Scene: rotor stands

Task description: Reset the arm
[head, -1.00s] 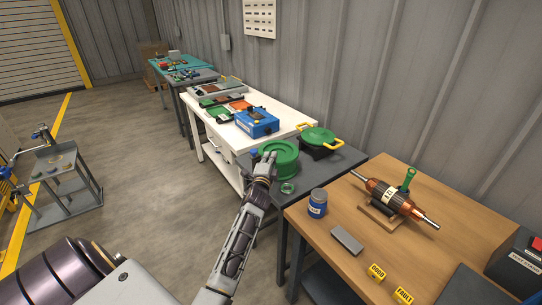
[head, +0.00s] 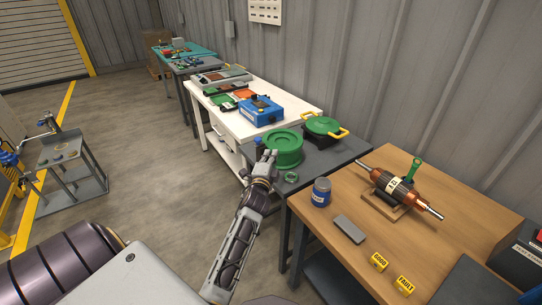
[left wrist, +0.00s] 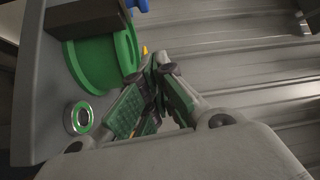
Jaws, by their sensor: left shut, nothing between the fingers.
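My left arm reaches in from the bottom of the head view, and its left gripper (head: 268,156) is shut and empty. The gripper is in front of the green spool (head: 284,147) on the dark grey table, and I cannot tell whether they touch. In the left wrist view the shut fingers (left wrist: 160,68) show in the middle, with the green spool (left wrist: 98,62) to their upper left. A green ring (head: 291,177) lies beside the spool; it also shows in the left wrist view (left wrist: 78,117). My right gripper is not in view.
A wooden table (head: 440,218) holds a copper rotor (head: 398,188) on a stand, a blue jar (head: 321,192), a grey block (head: 349,229) and yellow tags (head: 379,262). A green-lidded pot (head: 322,126) stands behind the spool. A white table (head: 225,114) bears a blue box (head: 261,111).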

